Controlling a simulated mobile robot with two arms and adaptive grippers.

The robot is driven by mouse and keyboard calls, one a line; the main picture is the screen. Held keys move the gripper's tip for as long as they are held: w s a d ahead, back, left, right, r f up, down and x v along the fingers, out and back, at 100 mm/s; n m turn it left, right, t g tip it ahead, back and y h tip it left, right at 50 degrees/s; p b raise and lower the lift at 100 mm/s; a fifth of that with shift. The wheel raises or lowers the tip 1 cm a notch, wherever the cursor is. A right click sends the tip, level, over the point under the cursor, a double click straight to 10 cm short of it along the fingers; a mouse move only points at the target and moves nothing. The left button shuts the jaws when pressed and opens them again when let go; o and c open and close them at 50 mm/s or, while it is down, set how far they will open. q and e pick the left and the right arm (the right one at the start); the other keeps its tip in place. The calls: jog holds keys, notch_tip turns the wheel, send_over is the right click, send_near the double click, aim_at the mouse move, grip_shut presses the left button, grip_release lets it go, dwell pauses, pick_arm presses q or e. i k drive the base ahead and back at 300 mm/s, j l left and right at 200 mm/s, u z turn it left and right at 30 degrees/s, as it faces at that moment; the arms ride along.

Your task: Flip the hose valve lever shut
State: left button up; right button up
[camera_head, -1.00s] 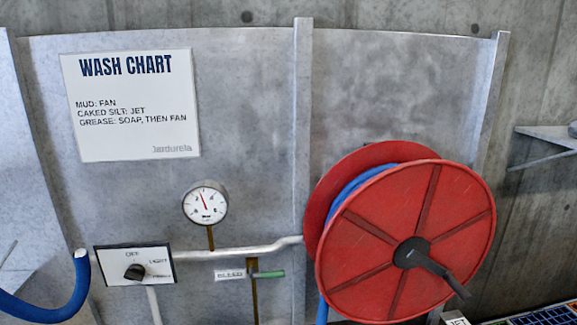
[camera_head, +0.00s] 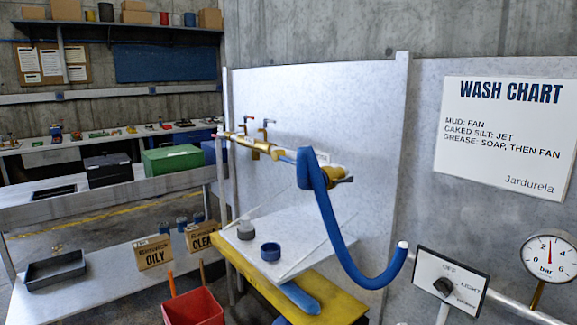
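A brass pipe assembly (camera_head: 262,147) runs along the grey panel left of centre. Two small upright levers, a left one (camera_head: 244,122) and a right one (camera_head: 266,125), stand above it. A small red-tipped part shows at its left end (camera_head: 216,134). A thick blue hose (camera_head: 340,238) loops down in front of a yellow brass fitting (camera_head: 337,174) and ends at the right in a pale tip. The hose partly hides that fitting and a small pale plate behind it. I cannot tell which lever is the hose valve's. Neither gripper is in view.
A dial gauge (camera_head: 549,254) and a rotary selector box (camera_head: 450,283) are at lower right. A ledge with a blue ring (camera_head: 271,252) juts out under the pipe, above a yellow surface (camera_head: 345,305). A red bucket (camera_head: 195,303) and cardboard boxes (camera_head: 154,252) are lower left.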

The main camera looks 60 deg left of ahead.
aim_at(290, 160)
jog(key=k+u, duration=0.25)
jog(key=u, duration=0.25)
jog(key=k+j+u, duration=0.15)
jog(key=u, duration=0.3)
jog(key=i+l+u, duration=0.1)
jog(key=l+u, duration=0.35)
jog(key=u, duration=0.25)
jog(key=i+l+u, duration=0.1)
jog(key=l+u, duration=0.25)
jog(key=i, duration=0.25)
